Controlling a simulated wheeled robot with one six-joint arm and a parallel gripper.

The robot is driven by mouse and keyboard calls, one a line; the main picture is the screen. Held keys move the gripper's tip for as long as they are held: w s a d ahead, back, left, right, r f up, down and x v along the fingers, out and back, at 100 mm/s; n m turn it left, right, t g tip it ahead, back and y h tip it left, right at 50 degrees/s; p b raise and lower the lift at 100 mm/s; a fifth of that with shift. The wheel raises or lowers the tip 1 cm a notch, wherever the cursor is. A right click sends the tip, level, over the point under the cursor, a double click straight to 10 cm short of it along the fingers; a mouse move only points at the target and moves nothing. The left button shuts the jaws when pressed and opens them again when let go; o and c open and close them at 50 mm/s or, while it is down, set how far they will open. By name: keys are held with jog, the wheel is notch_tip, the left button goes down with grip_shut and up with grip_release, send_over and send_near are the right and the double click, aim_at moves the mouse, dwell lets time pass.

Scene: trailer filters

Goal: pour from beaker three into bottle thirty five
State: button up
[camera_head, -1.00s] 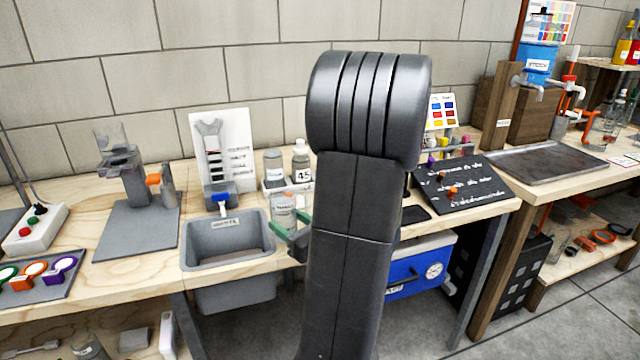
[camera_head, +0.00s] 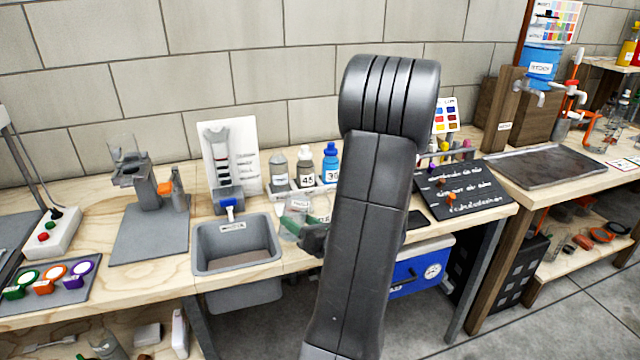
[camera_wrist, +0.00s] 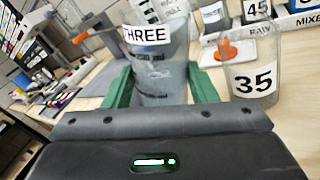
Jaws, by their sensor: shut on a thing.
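Beaker three (camera_wrist: 160,78) is a clear beaker labelled THREE, held between the green fingers of my gripper (camera_wrist: 163,90) in the wrist view. In the head view, my gripper (camera_head: 300,232) is low beside the sink, partly hidden by my arm, with the beaker (camera_head: 297,204) in it. Bottle thirty five (camera_wrist: 254,80) is a clear open-topped vessel with a white 35 label. It stands just right of the beaker in the wrist view, beyond the right finger. My arm partly covers that spot in the head view. I cannot tell the beaker's liquid level or exact tilt.
A rack behind holds a grey bottle, bottle 45 (camera_head: 305,165) and a blue bottle (camera_head: 331,162). An orange piece (camera_wrist: 229,48) stands behind bottle thirty five. A grey sink (camera_head: 238,243) is to the left; a black sloped board (camera_head: 465,190) is to the right.

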aim_at(304, 200)
jog(key=shift+w+d+r, duration=0.1)
jog(key=shift+r, duration=0.25)
jog(key=shift+f, duration=0.15)
jog(key=shift+m+p, duration=0.3)
jog(key=shift+p, duration=0.05)
jog(key=shift+w+d+r+m+p, duration=0.2)
jog(key=shift+m+p, duration=0.1)
jog(key=shift+p, duration=0.15)
jog(key=shift+w+d+r+m+p, duration=0.15)
jog(key=shift+r+m+p, duration=0.4)
jog(key=shift+p, duration=0.55)
jog(key=shift+w+d+r+m+p, duration=0.15)
jog(key=shift+r+m+p, duration=0.1)
jog(key=shift+r+p, duration=0.65)
jog(key=shift+r+m+p, duration=0.3)
jog(key=shift+m+p, duration=0.5)
jog(key=shift+p, duration=0.7)
jog(key=shift+a+f+m+g+p, duration=0.1)
jog(key=shift+f+m+g+p, duration=0.2)
jog(key=shift+m+p, duration=0.5)
jog(key=shift+r+m+p, duration=0.95)
jog(key=shift+m+p, duration=0.45)
jog(key=shift+p, duration=0.7)
